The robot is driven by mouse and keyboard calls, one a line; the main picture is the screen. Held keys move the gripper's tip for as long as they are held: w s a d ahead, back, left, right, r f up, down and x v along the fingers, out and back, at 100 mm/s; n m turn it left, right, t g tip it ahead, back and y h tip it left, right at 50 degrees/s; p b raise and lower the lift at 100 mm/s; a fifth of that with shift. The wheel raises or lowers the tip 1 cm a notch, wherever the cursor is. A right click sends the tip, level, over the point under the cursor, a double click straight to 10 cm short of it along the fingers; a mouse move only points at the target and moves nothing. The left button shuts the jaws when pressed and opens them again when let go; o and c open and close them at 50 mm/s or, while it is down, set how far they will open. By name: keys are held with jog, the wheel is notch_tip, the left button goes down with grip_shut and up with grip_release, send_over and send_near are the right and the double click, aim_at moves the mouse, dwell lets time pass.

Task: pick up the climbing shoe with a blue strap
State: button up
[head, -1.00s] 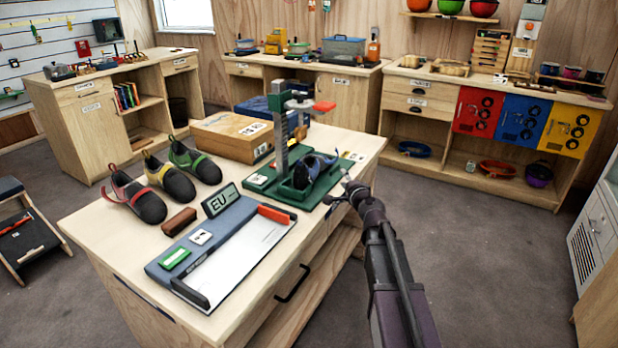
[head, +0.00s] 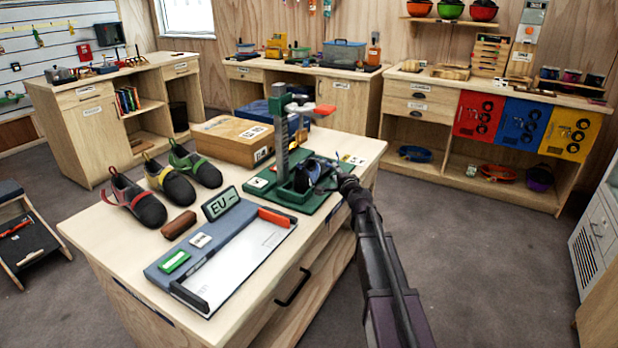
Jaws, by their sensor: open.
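The climbing shoe with a blue strap (head: 304,179) is dark and sits on the green base of an upright device (head: 283,135) with a grey column, near the table's right side. My gripper (head: 326,176) is open at the shoe's right side, close to it and overlapping it in the picture. Whether the fingers touch the shoe or lie around it I cannot tell. The gripper and wrist hide the shoe's right part. Three other dark shoes stand at the left, with a red strap (head: 137,201), a yellow strap (head: 170,182) and a green strap (head: 196,166).
A wooden box (head: 233,139) stands behind the device. A blue-grey board with white paper (head: 241,260), an EU sign (head: 222,203) and a brown block (head: 179,225) lie in front. The device's column and red-handled arm rise beside the shoe. The table's right edge is close to my arm.

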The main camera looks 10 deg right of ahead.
aim_at(314, 164)
jog(key=shift+w+a, duration=0.1)
jog(key=shift+w, duration=0.35)
jog(key=shift+b+x, duration=0.35)
jog(key=shift+x, duration=2.25)
jog(key=shift+f, duration=0.2)
grip_shut()
